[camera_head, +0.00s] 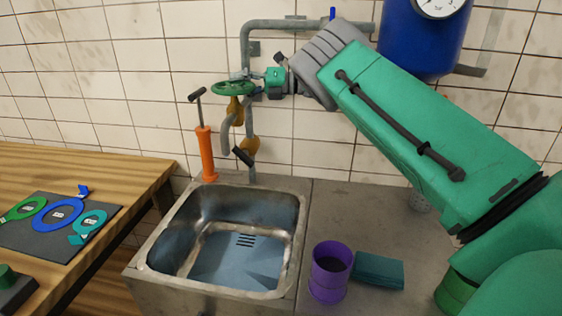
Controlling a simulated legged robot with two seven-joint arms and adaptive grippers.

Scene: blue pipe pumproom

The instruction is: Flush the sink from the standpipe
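The steel sink (151,275) is set in the counter, with a slotted drain and a bluish inside; I cannot tell if there is water in it. The grey standpipe (246,50) runs up the tiled wall behind it, with brass-coloured valve bodies and a curved spout (227,138) above the sink's back edge. A green handwheel (233,88) sits on the standpipe. My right gripper (262,85) is at the handwheel's right side, small and partly hidden by its own wrist. I cannot tell whether its fingers touch or grip the rim. My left gripper is out of view.
An orange hand pump (207,153) stands at the sink's back left. A purple cup (330,274) and a teal block (378,270) are right of the sink. A blue tank (420,45) hangs at upper right. A wooden table (120,178) holds a mat of coloured tags.

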